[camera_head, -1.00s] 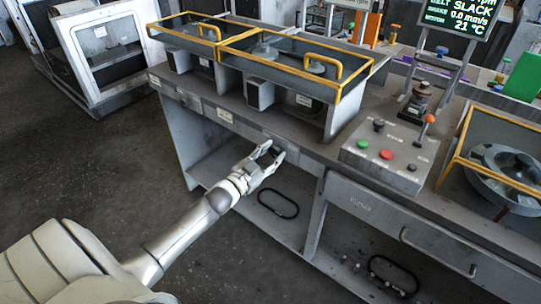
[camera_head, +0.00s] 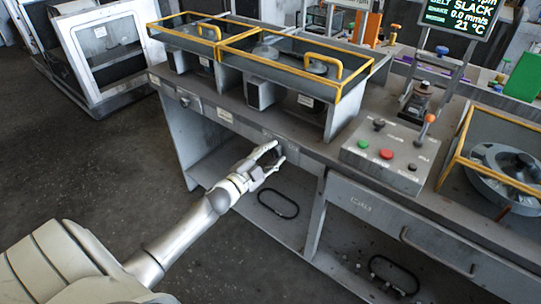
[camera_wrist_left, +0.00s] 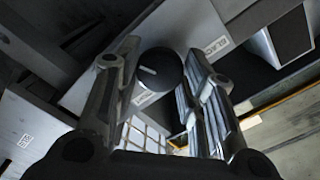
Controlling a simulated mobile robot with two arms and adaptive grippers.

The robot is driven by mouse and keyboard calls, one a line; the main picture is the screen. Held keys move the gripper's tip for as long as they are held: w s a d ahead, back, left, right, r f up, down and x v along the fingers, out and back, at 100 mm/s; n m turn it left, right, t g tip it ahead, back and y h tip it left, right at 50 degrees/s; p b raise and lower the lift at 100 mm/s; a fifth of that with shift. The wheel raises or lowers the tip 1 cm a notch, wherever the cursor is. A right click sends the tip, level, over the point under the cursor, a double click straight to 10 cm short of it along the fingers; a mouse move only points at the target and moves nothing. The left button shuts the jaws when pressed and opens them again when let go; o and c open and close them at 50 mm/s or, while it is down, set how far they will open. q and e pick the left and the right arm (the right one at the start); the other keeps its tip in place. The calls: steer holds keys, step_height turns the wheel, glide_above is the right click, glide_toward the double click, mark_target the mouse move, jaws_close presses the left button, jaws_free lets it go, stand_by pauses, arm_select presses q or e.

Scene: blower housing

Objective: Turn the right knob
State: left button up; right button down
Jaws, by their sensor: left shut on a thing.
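The right knob (camera_wrist_left: 158,70) is round and black with a white pointer line, on the bench's front face. In the left wrist view it sits between the two fingers of my left gripper (camera_wrist_left: 156,88). In the head view my left gripper (camera_head: 272,163) reaches the front edge of the bench and is shut on the knob; the fingers hide most of it there. Another dark knob (camera_head: 185,101) is further left on the same front face. My right gripper is not in view.
The grey bench carries yellow-framed covers (camera_head: 268,62) above the gripper. A control box (camera_head: 389,158) with green and red buttons stands to the right, near a caged wheel (camera_head: 490,184). A screen (camera_head: 455,16) reads SLACK and 0.0 mm/s. Dark floor lies open at left.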

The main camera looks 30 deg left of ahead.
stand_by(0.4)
arm_select(q)
steer(key=o, duration=1)
steer(key=s, duration=1.2)
steer(key=shift+a, duration=0.45)
steer(key=s+f+n+g+y, duration=0.15)
steer(key=s+f, duration=0.25)
steer(key=f, duration=0.6)
steer(key=s+d+f+n+g, duration=0.1)
steer(key=s+f+n+g, duration=0.2)
steer(key=f, duration=0.7)
steer(key=s+f+n+g+y, duration=0.1)
steer(key=s+f+n+g, duration=0.2)
steer(key=f, duration=0.7)
steer(key=s+d+f+g, duration=0.3)
steer(key=s+f, duration=0.3)
steer(key=s, duration=0.4)
steer(key=s+d+f+n+g+h, duration=0.1)
steer(key=s+d+f+g, duration=0.2)
steer(key=s+d+f, duration=0.3)
steer(key=s+d+f+g, duration=0.3)
steer(key=s+d+f, duration=0.2)
steer(key=s, duration=0.9)
step_height(320, 180, down, 3)
steer(key=shift+r+p, duration=0.1)
steer(key=shift+p, duration=0.35)
